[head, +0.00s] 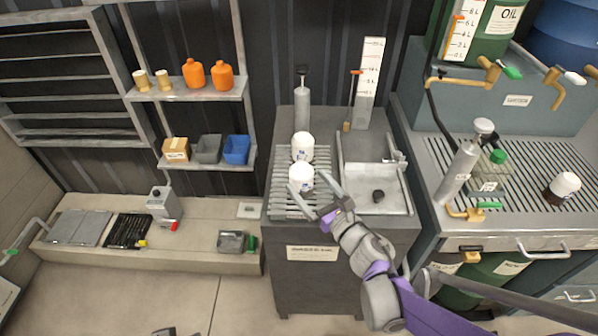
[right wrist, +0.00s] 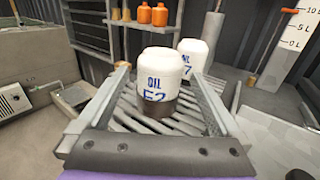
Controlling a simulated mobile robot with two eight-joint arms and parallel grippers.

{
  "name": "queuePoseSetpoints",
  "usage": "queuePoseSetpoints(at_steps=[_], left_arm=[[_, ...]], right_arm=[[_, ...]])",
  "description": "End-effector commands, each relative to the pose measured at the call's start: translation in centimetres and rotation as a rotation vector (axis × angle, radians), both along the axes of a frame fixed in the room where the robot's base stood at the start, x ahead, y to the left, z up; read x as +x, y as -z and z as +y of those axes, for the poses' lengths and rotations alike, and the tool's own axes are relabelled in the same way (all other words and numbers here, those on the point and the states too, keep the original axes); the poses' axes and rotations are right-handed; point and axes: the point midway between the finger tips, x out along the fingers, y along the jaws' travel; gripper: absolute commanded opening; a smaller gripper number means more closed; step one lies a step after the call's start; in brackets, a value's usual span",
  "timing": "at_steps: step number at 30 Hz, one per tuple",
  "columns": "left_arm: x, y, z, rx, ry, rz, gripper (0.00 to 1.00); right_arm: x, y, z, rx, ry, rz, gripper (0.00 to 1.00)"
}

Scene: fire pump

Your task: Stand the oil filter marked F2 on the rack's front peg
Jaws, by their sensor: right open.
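The oil filter marked F2 (head: 301,178) is a white can with a dark lower part. It stands upright on the slatted rack (head: 284,197), toward its front. In the right wrist view the filter (right wrist: 163,78) shows blue "OIL" and "F2" lettering. My right gripper (head: 307,179) is open, with one finger on each side of F2; gaps show between fingers and can. A second white filter (head: 302,147) stands behind it on the rack; its mark ends in 7 in the right wrist view (right wrist: 194,56). Any peg under F2 is hidden. My left gripper is not clearly visible.
A metal tray (head: 404,196) with a small black part lies right of the rack. A grey pump cylinder (head: 302,108) and a level gauge (head: 371,82) stand behind. Another white-topped filter (head: 562,188) stands on the right-hand grated bench. The floor in front is clear.

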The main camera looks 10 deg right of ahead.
Motion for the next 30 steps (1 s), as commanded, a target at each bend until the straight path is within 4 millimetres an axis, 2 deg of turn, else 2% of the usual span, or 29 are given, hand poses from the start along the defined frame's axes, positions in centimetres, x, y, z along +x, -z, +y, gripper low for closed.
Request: queuePoseSetpoints(at_steps=[3, 7, 14, 17, 20, 23, 24, 26, 28, 30], left_arm=[[0.0, -0.1, 0.0, 0.000, 0.000, 0.000, 0.50], [0.0, -0.1, 0.0, 0.000, 0.000, 0.000, 0.50], [0.0, -0.1, 0.0, 0.000, 0.000, -0.001, 0.50], [0.0, -0.1, 0.0, 0.000, 0.000, 0.000, 0.50], [0.0, -0.1, 0.0, 0.000, 0.000, 0.000, 0.50], [0.0, -0.1, 0.0, 0.000, 0.000, 0.000, 0.50], [0.0, -0.1, 0.0, 0.000, 0.000, 0.000, 0.50], [0.0, -0.1, 0.0, 0.000, 0.000, 0.000, 0.50], [0.0, -0.1, 0.0, 0.000, 0.000, 0.000, 0.50], [0.0, -0.1, 0.0, 0.000, 0.000, 0.000, 0.50]], right_arm=[[-2.3, 0.0, -0.8, -0.002, 0.002, -0.001, 1.00], [-4.0, 0.0, -1.3, -0.001, 0.001, 0.000, 1.00], [-4.9, -0.1, -1.7, 0.014, 0.007, 0.005, 1.00], [-4.8, -0.6, -2.6, 0.142, 0.067, 0.038, 1.00], [-4.9, -1.2, -4.7, 0.455, 0.210, 0.116, 1.00], [-6.0, -0.5, -7.5, 0.928, 0.417, 0.222, 1.00], [-6.9, 0.3, -8.3, 1.138, 0.507, 0.266, 1.00], [-8.6, 2.0, -9.1, 1.447, 0.653, 0.325, 1.00], [-11.2, 4.4, -9.1, 1.792, 0.835, 0.385, 1.00], [-14.1, 6.7, -8.2, 2.099, 1.029, 0.429, 1.00]])
